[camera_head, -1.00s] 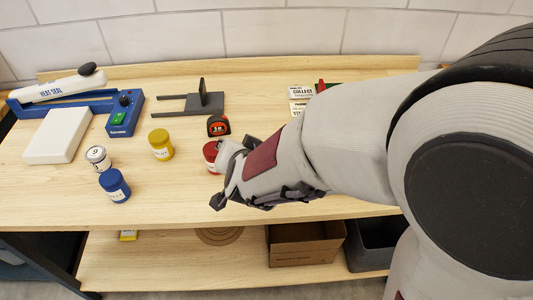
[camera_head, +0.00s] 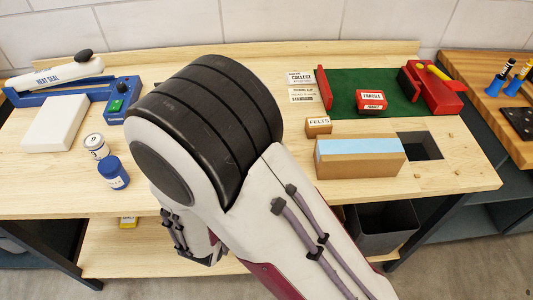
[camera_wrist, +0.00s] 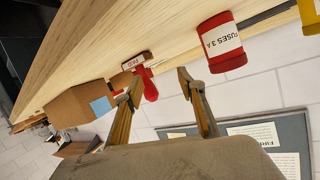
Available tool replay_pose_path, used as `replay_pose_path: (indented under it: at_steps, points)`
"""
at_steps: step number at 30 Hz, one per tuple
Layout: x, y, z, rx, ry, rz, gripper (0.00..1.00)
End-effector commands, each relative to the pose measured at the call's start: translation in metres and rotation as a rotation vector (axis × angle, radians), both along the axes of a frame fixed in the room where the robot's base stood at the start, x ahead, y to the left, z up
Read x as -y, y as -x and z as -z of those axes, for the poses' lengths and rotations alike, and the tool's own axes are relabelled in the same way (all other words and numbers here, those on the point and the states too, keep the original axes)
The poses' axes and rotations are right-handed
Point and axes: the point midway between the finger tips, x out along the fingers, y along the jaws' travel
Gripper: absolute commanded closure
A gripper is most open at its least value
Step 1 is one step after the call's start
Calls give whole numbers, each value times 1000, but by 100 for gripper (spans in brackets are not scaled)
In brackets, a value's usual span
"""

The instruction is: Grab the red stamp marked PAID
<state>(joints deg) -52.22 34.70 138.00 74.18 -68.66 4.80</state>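In the wrist view, the red stamp (camera_wrist: 138,61) stands on the wooden bench, with a pale label that appears to read PAID and a red handle (camera_wrist: 150,88) sticking out towards my gripper. My gripper (camera_wrist: 160,91) is open and empty. Its two fingers point at the bench, with the stamp's handle seen near the left finger and between the fingers. I cannot tell whether the handle is inside the grasp depth or beyond the tips. In the head view my arm hides the stamp and the fingertips.
A red FUSES jar (camera_wrist: 221,43) stands right of the stamp in the wrist view. A blue-topped block (camera_head: 360,158) and a FELTS box (camera_head: 318,126) are on the bench's right half. A red FRAGILE item (camera_head: 371,101) lies on a green mat (camera_head: 350,84). A blue jar (camera_head: 113,173) stands left.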

Motion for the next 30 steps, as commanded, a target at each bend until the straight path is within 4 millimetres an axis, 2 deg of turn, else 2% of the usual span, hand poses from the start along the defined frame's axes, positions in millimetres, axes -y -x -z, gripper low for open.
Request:
replay_pose_path:
  at_steps: [5, 15, 30]
  points:
    - [6, 17, 4, 77, 122, 36, 60]
    - [12, 46, -5, 211, 303, 73, 60]
    - [13, 48, -7, 227, 324, 77, 60]
